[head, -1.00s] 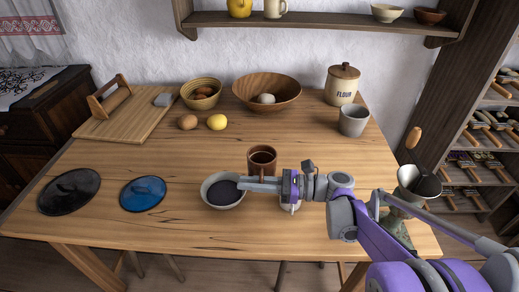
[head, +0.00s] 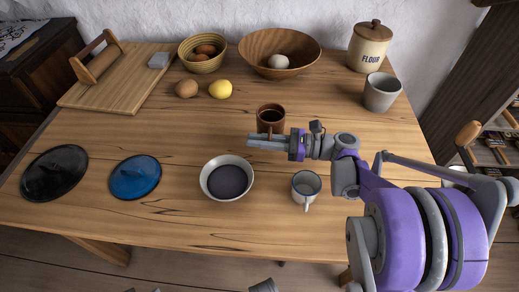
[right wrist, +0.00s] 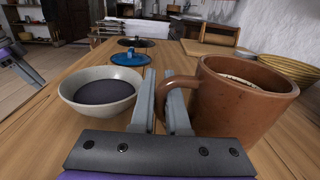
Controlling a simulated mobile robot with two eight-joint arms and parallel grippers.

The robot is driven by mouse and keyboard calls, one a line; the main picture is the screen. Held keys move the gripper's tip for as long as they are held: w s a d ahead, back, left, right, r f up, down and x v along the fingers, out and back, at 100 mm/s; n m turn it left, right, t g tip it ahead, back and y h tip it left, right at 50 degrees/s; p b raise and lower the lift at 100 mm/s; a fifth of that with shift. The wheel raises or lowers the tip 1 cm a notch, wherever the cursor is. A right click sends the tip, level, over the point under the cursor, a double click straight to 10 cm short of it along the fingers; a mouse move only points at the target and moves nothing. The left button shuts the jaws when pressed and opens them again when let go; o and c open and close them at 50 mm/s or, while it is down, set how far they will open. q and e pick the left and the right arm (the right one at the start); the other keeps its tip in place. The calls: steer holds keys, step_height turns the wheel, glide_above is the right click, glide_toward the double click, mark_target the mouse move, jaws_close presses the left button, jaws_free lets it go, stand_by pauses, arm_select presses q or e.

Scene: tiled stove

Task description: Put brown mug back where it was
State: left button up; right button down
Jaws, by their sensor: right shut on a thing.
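The brown mug (head: 270,115) is upright near the middle of the wooden table, behind the bowl of dark contents. In the right wrist view the mug (right wrist: 238,98) fills the right side, its handle (right wrist: 168,85) between my finger pads. My right gripper (head: 266,140) is shut on that handle; the right wrist view shows its two fingers (right wrist: 162,108) around it. The mug's base is hidden, so I cannot tell whether it touches the table. A purple and grey part of my left arm (right wrist: 18,62) shows at the left edge of the right wrist view; its jaws are unclear.
The white bowl (head: 227,192) and a grey-white mug (head: 306,188) stand in front of the brown mug. Behind are a lemon (head: 220,89), a wooden bowl (head: 280,68), a grey cup (head: 381,92) and a flour jar (head: 369,48). Blue (head: 135,178) and black lids lie left.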

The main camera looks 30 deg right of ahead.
steer(key=shift+w+f+b, duration=0.1)
steer(key=shift+f+b, duration=0.55)
steer(key=shift+f, duration=1.6)
steer(key=shift+f, duration=0.15)
steer(key=c, duration=0.9)
jaws_free()
steer(key=shift+s+d+r, duration=0.2)
steer(key=shift+d, duration=0.05)
steer(key=p+v, duration=0.1)
steer(key=v, duration=0.6)
